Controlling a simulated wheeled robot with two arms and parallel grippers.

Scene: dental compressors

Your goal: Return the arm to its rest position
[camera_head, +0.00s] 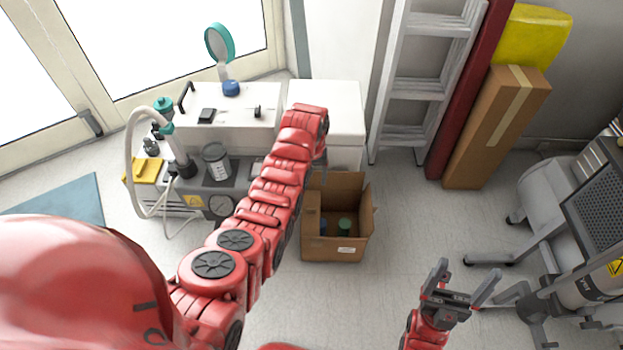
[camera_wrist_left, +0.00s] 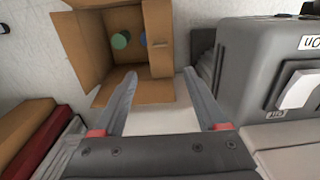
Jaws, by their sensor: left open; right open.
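My left arm (camera_head: 270,205) is red and stretches from the lower left toward the white cabinets. Its gripper is mostly hidden behind the arm's far end in the head view. In the left wrist view my left gripper (camera_wrist_left: 165,98) is open, with nothing between its fingers. Its fingertips point toward an open cardboard box (camera_wrist_left: 158,90), which also shows in the head view (camera_head: 332,250) on the floor. Inside the box are a green round item (camera_wrist_left: 121,40) and a blue one. My right gripper (camera_head: 464,282) is open and empty above the floor at lower right.
A grey compressor unit with a hose (camera_head: 135,150) and a cup (camera_head: 216,160) stands left of the arm. White cabinets (camera_head: 335,105) are behind. A grey switch housing (camera_wrist_left: 265,75) is right of the left gripper. A ladder (camera_head: 418,88) leans at the back.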

